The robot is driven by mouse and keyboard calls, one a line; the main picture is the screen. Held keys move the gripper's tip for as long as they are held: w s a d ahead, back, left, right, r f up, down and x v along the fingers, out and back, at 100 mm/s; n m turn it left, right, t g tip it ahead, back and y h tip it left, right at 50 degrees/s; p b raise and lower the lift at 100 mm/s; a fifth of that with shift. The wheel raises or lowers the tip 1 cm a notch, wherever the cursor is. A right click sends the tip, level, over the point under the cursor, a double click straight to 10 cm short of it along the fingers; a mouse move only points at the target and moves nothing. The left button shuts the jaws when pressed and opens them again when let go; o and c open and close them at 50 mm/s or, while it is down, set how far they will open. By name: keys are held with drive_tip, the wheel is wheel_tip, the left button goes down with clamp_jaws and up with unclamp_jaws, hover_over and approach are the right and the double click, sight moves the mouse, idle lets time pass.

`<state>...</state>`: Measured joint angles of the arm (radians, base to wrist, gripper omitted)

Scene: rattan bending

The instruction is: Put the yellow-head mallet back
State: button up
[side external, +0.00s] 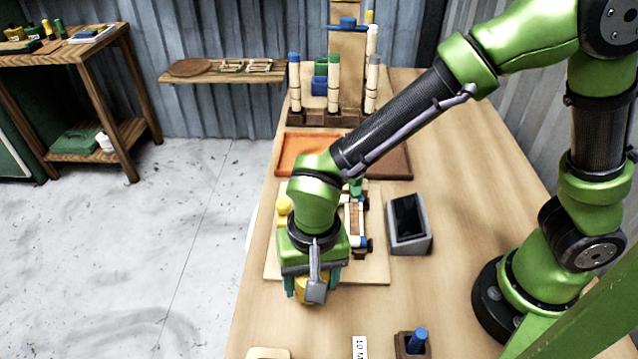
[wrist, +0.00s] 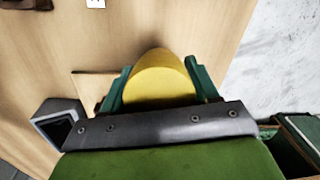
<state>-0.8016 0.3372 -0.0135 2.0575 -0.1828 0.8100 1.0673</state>
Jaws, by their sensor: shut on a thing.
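My gripper (side external: 311,290) points down over the near end of the pale board (side external: 372,275). Its two teal fingers are shut on the yellow mallet head (wrist: 160,78), one finger on each side in the wrist view. In the side view part of the yellow head (side external: 301,289) shows below my gripper. The mallet's handle is not visible. I cannot tell whether the head touches the board or hangs above it.
On the board stand a yellow knob (side external: 284,207) and a wooden jig, partly hidden by my arm. A grey screen box (side external: 408,224) is to the right. A small block with a blue peg (side external: 416,340) is at the front. Rattan posts (side external: 333,85) stand at the back.

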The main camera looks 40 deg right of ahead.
drive_tip(key=s+d, duration=0.4)
drive_tip(key=d, duration=0.1)
drive_tip(key=s+d, duration=0.2)
drive_tip(key=s, duration=0.1)
drive_tip(key=shift+d+r, duration=0.15)
drive_tip(key=shift+r, duration=0.2)
drive_tip(key=w+a+m, duration=0.2)
drive_tip(key=w+a+m+y, duration=0.1)
drive_tip(key=w+a+m, duration=0.1)
drive_tip(key=a, duration=0.1)
drive_tip(key=shift+w+a+r+g, duration=0.1)
drive_tip(key=shift+w+a+g, duration=0.1)
drive_tip(key=shift+w+g, duration=0.2)
drive_tip(key=w+a+r+m+t+y, duration=0.1)
drive_tip(key=w+a+r+m, duration=0.2)
drive_tip(key=w+a+m, duration=0.5)
drive_tip(key=shift+m, duration=0.8)
drive_tip(key=shift+s+d+f, duration=0.35)
drive_tip(key=shift+s+f, duration=0.05)
drive_tip(key=shift+f, duration=0.8)
drive_tip(key=shift+s+d+f, duration=0.3)
drive_tip(key=shift+s+f, duration=0.1)
drive_tip(key=shift+f, duration=0.85)
drive_tip(key=shift+s+d+f, duration=0.35)
drive_tip(key=shift+s+f, duration=0.05)
drive_tip(key=shift+f, duration=0.8)
drive_tip(key=shift+f, duration=0.55)
drive_tip(key=o, duration=1.6)
